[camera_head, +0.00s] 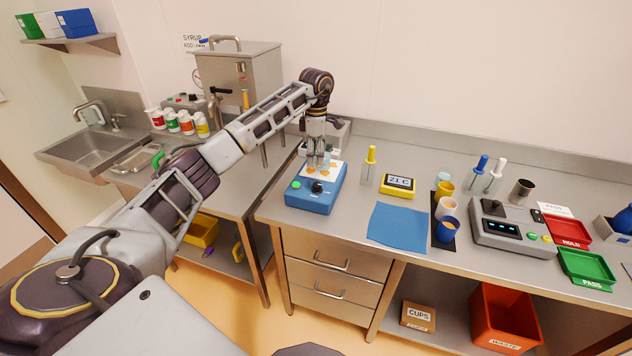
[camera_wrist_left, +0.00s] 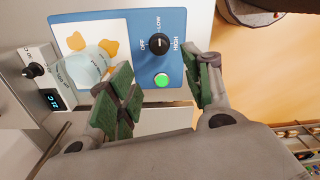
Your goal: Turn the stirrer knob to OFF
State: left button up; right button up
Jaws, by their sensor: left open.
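The stirrer is a blue box (camera_head: 314,197) on the counter, with a white top bearing orange patches. Its black knob (camera_head: 317,187) is on the front panel, beside a lit green button (camera_head: 297,184). In the left wrist view the knob (camera_wrist_left: 158,44) is surrounded by the labels OFF, LOW and HIGH; I cannot tell surely which one its small pale mark points to. My left gripper (camera_head: 318,166) points down over the stirrer. In the wrist view its green-padded fingers (camera_wrist_left: 165,68) are spread apart and empty, with the knob beyond the gap, untouched. My right gripper is out of view.
A clear beaker (camera_wrist_left: 88,65) shows by the stirrer's white top, close to my left finger. The counter's front edge is close to the stirrer.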

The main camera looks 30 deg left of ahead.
aim_at(316, 184)
pick_arm(q)
jog(key=f, duration=0.5)
jog(key=f+p, duration=0.1)
jog(key=f, duration=0.4)
jog(key=shift+s+d+f+p, duration=0.1)
jog(key=shift+s+f+p, duration=0.1)
jog(key=shift+f+p, duration=0.15)
jog(key=shift+c, duration=0.9)
jog(key=c, duration=0.9)
jog(key=shift+o, duration=0.2)
